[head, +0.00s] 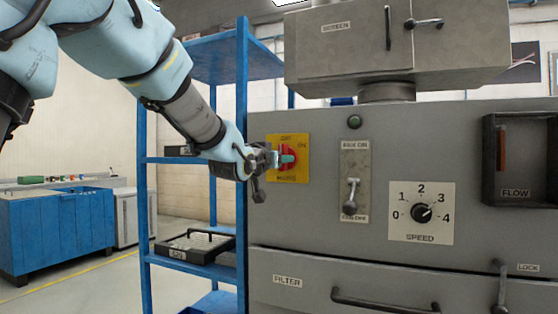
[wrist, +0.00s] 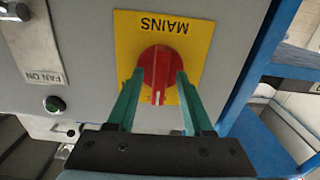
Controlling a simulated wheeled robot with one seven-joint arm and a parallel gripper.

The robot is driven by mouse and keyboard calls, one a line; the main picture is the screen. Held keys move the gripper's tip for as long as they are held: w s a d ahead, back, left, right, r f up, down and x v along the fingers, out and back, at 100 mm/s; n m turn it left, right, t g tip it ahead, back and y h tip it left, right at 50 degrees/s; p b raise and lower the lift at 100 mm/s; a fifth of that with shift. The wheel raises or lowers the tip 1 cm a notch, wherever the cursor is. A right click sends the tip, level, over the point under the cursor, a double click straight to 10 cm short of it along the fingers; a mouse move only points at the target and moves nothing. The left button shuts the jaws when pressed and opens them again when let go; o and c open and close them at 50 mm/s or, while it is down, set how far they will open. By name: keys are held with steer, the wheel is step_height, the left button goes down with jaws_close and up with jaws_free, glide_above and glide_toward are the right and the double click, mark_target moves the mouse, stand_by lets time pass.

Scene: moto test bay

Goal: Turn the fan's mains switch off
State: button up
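The mains switch is a red rotary knob (wrist: 158,68) on a yellow plate (head: 304,155) at the left end of the grey panel. The plate reads OFF at the top, ON at the right and MAINS at the bottom. The wrist view shows it upside down. The knob's raised bar looks upright, its white mark towards the plate's OFF side; the OFF word is hidden there. My gripper (wrist: 160,76) has its green fingers on either side of the knob, apart from the narrow bar. In the head view, my gripper (head: 282,158) partly covers the knob.
Right of the plate are a green lamp (head: 355,121), a fan lever (head: 350,195) pointing down, and a speed dial (head: 422,213). A handle (head: 385,301) sticks out below. A blue shelf rack (head: 242,170) stands close on the left, behind my arm.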

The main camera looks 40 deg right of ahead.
steer(key=b+v, duration=0.2)
steer(key=v, duration=0.8)
steer(key=shift+s+a, duration=0.15)
steer(key=shift+a, duration=0.2)
steer(key=w+a+f+n+y+p, duration=0.3)
steer(key=w+a+f+y, duration=0.2)
steer(key=a+f, duration=0.4)
steer(key=w+a+f+n+y+p, duration=0.2)
steer(key=w+a+f+y, duration=0.3)
steer(key=a, duration=0.6)
steer(key=s+a+f+n+g+y+p, duration=0.2)
steer(key=s+a+f+g, duration=0.2)
steer(key=a, duration=0.6)
steer(key=s+a+f+n+g+y+p, duration=0.2)
steer(key=s+a+f+n+g+p, duration=0.1)
steer(key=s+a+f, duration=0.5)
steer(key=s+a+g, duration=0.1)
steer(key=a, duration=0.2)
steer(key=shift+s+a+y, duration=0.15)
steer(key=shift+s+y, duration=0.1)
steer(key=shift+y, duration=0.15)
steer(key=shift+f, duration=0.1)
